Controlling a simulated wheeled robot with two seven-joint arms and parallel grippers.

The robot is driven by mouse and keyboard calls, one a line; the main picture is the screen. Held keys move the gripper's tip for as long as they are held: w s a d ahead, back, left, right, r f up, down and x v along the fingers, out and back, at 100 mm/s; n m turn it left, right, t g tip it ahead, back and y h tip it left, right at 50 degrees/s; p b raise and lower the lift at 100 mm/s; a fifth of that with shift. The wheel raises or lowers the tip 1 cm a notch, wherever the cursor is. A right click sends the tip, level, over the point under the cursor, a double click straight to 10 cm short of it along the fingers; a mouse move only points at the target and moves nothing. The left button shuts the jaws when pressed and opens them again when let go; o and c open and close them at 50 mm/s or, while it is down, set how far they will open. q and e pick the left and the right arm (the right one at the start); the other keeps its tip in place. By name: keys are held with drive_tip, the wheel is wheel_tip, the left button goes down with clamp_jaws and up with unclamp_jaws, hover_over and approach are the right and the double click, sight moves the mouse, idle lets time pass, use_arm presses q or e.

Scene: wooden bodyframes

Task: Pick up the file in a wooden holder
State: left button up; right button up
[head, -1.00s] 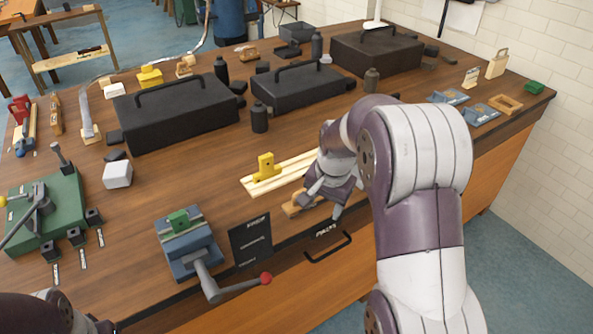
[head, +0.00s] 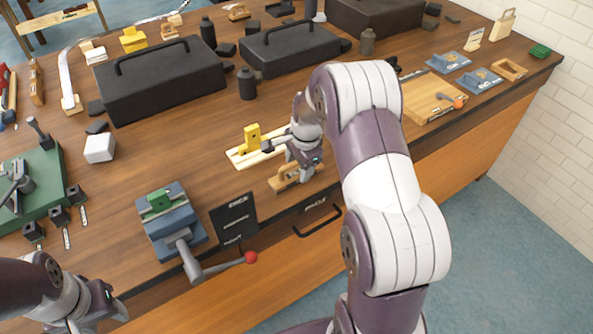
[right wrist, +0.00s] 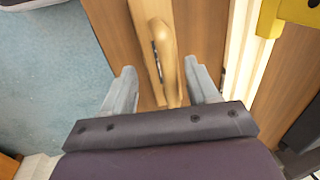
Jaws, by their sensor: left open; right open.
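The file in a wooden holder (head: 284,181) lies near the front edge of the workbench, in front of a pale strip with a yellow block. In the right wrist view its light wooden handle (right wrist: 165,55) lies between my fingers, with a thin dark strip beside it. My right gripper (head: 301,172) is over the holder in the head view. In the right wrist view the right gripper (right wrist: 161,84) is open, with one finger on each side of the handle and gaps visible. My left gripper (head: 110,308) is open and empty at the lower left; it is partly cut off.
The pale strip with the yellow block (head: 251,137) lies close behind the holder. A blue vise (head: 170,222) and a black card (head: 234,220) are to the left. A drawer handle (head: 318,222) is below the bench edge. Black toolboxes (head: 158,77) stand behind.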

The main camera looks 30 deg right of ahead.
drive_tip(key=shift+w+f, duration=0.25)
drive_tip(key=shift+f, duration=0.9)
drive_tip(key=shift+w+d+f, duration=0.1)
drive_tip(key=shift+w+f, duration=0.05)
drive_tip(key=shift+f, duration=0.05)
drive_tip(key=shift+r, duration=0.1)
drive_tip(key=shift+c, duration=1.2)
drive_tip(key=c, duration=0.6)
drive_tip(key=shift+r, duration=0.1)
drive_tip(key=shift+r, duration=0.3)
drive_tip(key=shift+c, duration=1.2)
drive_tip(key=r, duration=0.2)
drive_tip(key=r+b, duration=0.1)
drive_tip(key=shift+s+d+r, duration=0.1)
drive_tip(key=shift+s+r, duration=0.25)
drive_tip(key=shift+s, duration=0.05)
clamp_jaws()
drive_tip(key=s+d+r+b, duration=0.1)
drive_tip(key=s+d+r, duration=0.2)
drive_tip(key=s+r, duration=0.3)
drive_tip(key=s, duration=0.4)
drive_tip(key=shift+s+d+r, duration=0.15)
drive_tip(key=shift+d+r, duration=0.1)
drive_tip(key=shift+d, duration=0.15)
